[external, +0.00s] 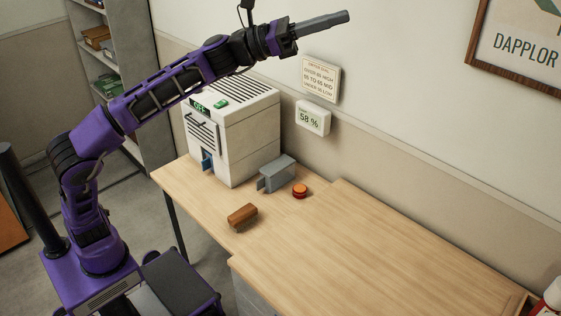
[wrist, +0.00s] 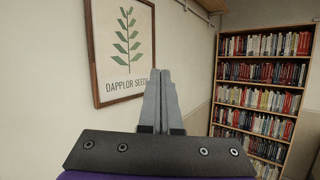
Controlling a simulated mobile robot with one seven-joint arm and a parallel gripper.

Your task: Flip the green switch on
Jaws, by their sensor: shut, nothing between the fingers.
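The green switch (external: 221,104) is a small green rocker on top of the white machine (external: 258,135), near its front edge. Beside it a dark display (external: 201,106) reads "OFF". My gripper (external: 346,16) is shut and empty, raised high above the desk and up to the right of the machine, well apart from the switch. In the wrist view my gripper's grey fingers (wrist: 162,75) are together and point toward the far end of the room. The switch does not show in the wrist view.
On the desk (external: 330,240) lie a brown block (external: 242,216), a grey bracket-like box (external: 278,173) and an orange-red button (external: 300,190). A 58 % readout (external: 312,118) and a notice (external: 320,78) are on the wall. A framed picture (wrist: 124,50) and bookshelf (wrist: 258,90) stand beyond.

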